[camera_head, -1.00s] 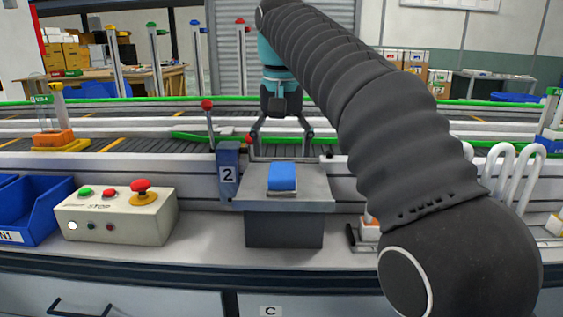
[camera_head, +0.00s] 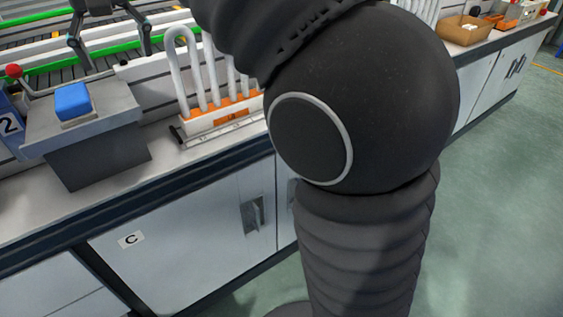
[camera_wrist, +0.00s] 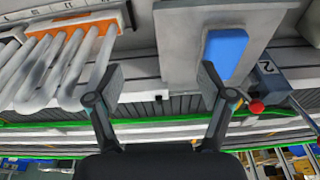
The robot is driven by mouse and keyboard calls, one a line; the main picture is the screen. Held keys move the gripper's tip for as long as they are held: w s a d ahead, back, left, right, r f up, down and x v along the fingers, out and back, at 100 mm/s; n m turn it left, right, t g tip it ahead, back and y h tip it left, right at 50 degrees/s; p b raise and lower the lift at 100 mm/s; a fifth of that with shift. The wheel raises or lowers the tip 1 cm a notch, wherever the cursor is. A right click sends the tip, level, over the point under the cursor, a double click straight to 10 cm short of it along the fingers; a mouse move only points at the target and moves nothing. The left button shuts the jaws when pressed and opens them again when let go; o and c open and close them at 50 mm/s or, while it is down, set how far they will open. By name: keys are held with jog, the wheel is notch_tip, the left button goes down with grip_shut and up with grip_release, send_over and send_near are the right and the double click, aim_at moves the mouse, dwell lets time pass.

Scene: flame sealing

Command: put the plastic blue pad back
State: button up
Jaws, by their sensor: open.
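The blue pad (camera_head: 72,100) lies on a small light base on top of the grey metal stand (camera_head: 115,108), at the left of the head view. In the wrist view the blue pad (camera_wrist: 226,50) lies on the grey plate (camera_wrist: 178,60), up and to the right of my gripper. My gripper (camera_wrist: 160,72) is open and empty, with its two fingers wide apart and nothing between them. In the head view my gripper (camera_head: 108,48) is at the top left, behind the stand and apart from the pad.
White bent tubes in an orange-and-white rack (camera_head: 215,110) stand right of the stand. A post marked 2 with a red knob (camera_head: 13,71) is close on its left. The conveyor (camera_head: 40,40) runs behind. A cardboard tray (camera_head: 465,30) sits far right.

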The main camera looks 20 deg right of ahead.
jog(key=s+d+f+t, duration=0.1)
jog(key=s+d+f, duration=0.4)
jog(key=d, duration=0.4)
jog(key=s+d+f+m+t, duration=0.1)
jog(key=s+d+f, duration=0.5)
jog(key=f, duration=0.3)
jog(key=s+d+f+m+t, duration=0.1)
jog(key=s+d+f, duration=0.5)
jog(key=s+f, duration=0.2)
notch_tip(320, 180, down, 2)
jog(key=shift+s+h, duration=0.2)
jog(key=shift+h, duration=0.2)
jog(key=shift+d, duration=0.1)
